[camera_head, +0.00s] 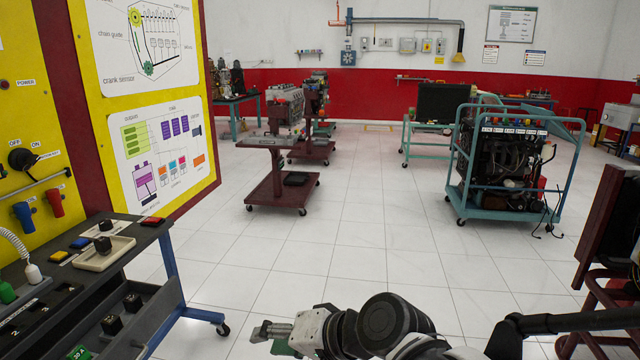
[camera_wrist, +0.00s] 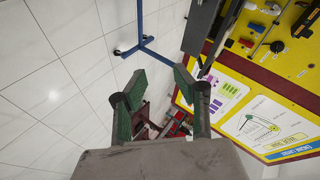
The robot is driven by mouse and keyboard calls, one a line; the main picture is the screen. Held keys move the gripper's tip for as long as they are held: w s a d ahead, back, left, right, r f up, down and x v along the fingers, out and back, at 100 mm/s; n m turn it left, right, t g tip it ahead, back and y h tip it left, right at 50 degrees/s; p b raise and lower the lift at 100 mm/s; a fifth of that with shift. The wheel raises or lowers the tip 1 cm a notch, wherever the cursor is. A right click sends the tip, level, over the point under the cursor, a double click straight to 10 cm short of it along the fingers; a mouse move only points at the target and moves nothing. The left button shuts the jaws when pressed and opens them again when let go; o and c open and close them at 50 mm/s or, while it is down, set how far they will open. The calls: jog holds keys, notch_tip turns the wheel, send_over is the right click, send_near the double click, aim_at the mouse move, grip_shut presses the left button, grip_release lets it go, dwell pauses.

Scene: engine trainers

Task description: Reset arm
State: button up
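My gripper (camera_head: 268,331) is at the bottom of the head view, over the white tiled floor, to the right of the dark bench. In the wrist view, its two green-padded fingers (camera_wrist: 158,84) stand apart with a clear gap. Nothing is held between them, and floor shows through the gap. My arm reaches in from the lower right of the head view.
A dark workbench (camera_head: 150,232) with switches and trays stands at left, before a yellow panel (camera_head: 30,110). A red cart (camera_head: 270,190) and a blue-framed engine trainer (camera_head: 515,160) stand farther back. A dark red stand (camera_head: 610,235) is at right. The middle floor (camera_head: 370,240) is clear.

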jog(key=s+d+r+h+p, duration=0.2)
jog(key=d+h, duration=0.1)
jog(key=d, duration=0.6)
jog(key=s+d+r+t+h+p, duration=0.1)
jog(key=s+d+r+h, duration=0.1)
jog(key=d, duration=0.8)
jog(key=s+d+r+h+p, duration=0.2)
jog(key=d+h, duration=0.3)
jog(key=d, duration=0.4)
jog(key=shift+s+d+r+n+p, duration=0.2)
jog(key=shift+r+n+p, duration=0.1)
jog(key=shift+r, duration=0.6)
